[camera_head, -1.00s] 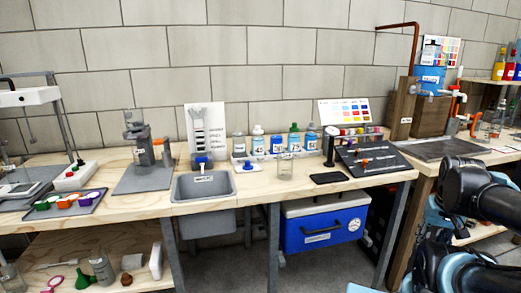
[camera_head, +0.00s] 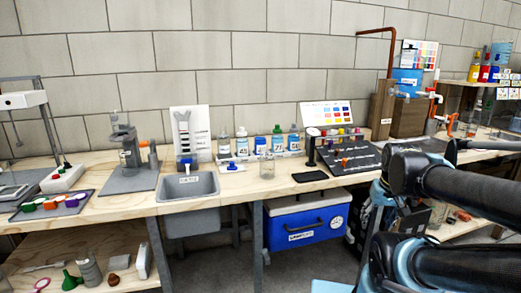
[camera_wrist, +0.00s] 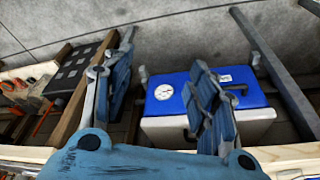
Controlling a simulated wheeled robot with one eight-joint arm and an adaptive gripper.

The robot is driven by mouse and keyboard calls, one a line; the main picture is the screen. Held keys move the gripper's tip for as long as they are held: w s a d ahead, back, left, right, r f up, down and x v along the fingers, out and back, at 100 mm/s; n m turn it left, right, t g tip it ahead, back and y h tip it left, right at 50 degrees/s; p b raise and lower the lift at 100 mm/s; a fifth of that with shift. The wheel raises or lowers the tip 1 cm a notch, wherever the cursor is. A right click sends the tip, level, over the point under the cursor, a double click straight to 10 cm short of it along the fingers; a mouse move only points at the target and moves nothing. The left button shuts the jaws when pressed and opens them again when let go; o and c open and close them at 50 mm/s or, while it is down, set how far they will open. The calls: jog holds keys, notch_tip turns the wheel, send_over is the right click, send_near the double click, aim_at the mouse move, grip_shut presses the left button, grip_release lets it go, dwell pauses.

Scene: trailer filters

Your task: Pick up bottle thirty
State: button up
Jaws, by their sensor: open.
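Several small bottles stand upright in a row at the back of the bench in the head view: a clear one (camera_head: 224,143), a white-capped one (camera_head: 242,141), a blue one (camera_head: 260,146), a green-capped one (camera_head: 278,139) and another blue-tinted one (camera_head: 294,140). Their labels are too small to read, so I cannot tell which is bottle thirty. More bottles, yellow, red and blue (camera_head: 484,72), stand on the far right shelf. My gripper (camera_wrist: 165,90) is open and empty in the wrist view, its blue fingers wide apart, above the floor and bench edge, away from the bottles.
A clear beaker (camera_head: 267,164) stands in front of the row. A sink (camera_head: 188,188) lies to its left. A black phone-like slab (camera_head: 310,176) and a dark tray (camera_head: 350,158) lie to its right. A blue cooler (camera_head: 305,224) sits under the bench.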

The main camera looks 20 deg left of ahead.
jog(key=w+a+r+n+t+y, duration=0.1)
jog(key=w+a+r, duration=0.2)
jog(key=w+a, duration=0.2)
jog(key=w+a+r+n+t+y, duration=0.1)
jog(key=w+a+r+n+t, duration=0.1)
jog(key=w+a, duration=0.4)
jog(key=w+a+r+n+t+y, duration=0.1)
jog(key=w+a+r, duration=0.3)
jog(key=w+a, duration=0.2)
jog(key=shift+w+a+r+y, duration=0.15)
jog(key=shift+w+y, duration=0.25)
jog(key=shift+w, duration=0.65)
jog(key=w+a+r+n+t+y, duration=0.25)
jog(key=w+a, duration=0.25)
jog(key=a, duration=0.5)
jog(key=n+y, duration=0.1)
jog(key=y, duration=0.2)
send_near(256, 142)
jog(key=d, duration=0.3)
jog(key=shift+h, duration=0.25)
jog(key=shift+w+r+x, duration=0.15)
jog(key=shift+r+x, duration=0.05)
jog(key=shift+x, duration=2.8)
jog(key=shift+w+r+x, duration=0.1)
jog(key=shift+r+x, duration=0.05)
jog(key=shift+x, duration=2.8)
jog(key=shift+w+r+x, duration=0.15)
jog(key=shift+r+x, duration=0.05)
jog(key=shift+x, duration=2.8)
jog(key=shift+d, duration=0.1)
